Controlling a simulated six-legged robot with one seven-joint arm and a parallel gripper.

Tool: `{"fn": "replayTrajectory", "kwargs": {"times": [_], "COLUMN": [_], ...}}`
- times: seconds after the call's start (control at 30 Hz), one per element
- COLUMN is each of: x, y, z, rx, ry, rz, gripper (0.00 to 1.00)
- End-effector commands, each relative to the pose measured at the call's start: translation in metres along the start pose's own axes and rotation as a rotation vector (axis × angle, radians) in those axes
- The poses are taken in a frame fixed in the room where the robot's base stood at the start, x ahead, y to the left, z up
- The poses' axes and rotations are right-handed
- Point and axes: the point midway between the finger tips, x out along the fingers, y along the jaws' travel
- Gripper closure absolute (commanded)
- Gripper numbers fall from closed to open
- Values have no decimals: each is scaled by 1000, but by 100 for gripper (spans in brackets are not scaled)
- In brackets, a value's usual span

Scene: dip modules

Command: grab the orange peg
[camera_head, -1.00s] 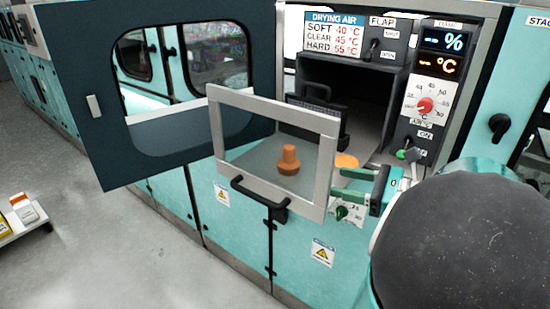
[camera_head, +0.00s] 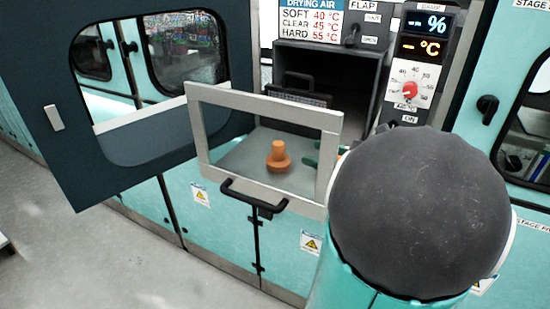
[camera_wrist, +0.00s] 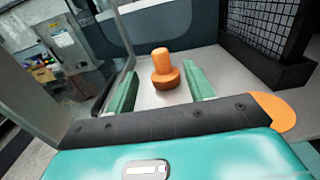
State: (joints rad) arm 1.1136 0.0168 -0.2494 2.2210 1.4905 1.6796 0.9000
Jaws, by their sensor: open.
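The orange peg (camera_head: 278,158) stands upright on a grey shelf (camera_head: 240,158) inside the machine's bay, seen through the framed clear panel in the head view. It has a narrow top and a wide round base. In the wrist view the peg (camera_wrist: 164,69) stands ahead of my gripper (camera_wrist: 158,84), roughly between the lines of its two green fingers. My gripper is open and empty, and the peg appears just beyond the fingertips. In the head view my arm's dark round joint hides most of my gripper; only a bit of green finger shows behind the panel.
The framed clear panel (camera_head: 190,125) with a black handle (camera_head: 252,202) stands in front of the shelf. A large dark door (camera_head: 60,160) hangs open at left. A black mesh block (camera_wrist: 265,30) stands at the right of the shelf. A control column (camera_head: 410,88) is at right.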

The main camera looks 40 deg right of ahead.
Motion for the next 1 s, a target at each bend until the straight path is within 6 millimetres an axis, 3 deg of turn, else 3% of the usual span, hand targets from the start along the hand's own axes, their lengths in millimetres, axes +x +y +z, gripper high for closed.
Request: {"fn": "replayTrajectory", "kwargs": {"times": [0.2, 0.47, 0.7, 1.0], "x": [39, 62, 99, 108], "y": [0, 1, 1, 1], "z": [0, 0, -2, -2], "rx": [-1, 0, 0, 0], "ry": [0, 0, 0, 1], "rz": [2, 1, 1, 0], "gripper": [47, 47, 47, 47]}}
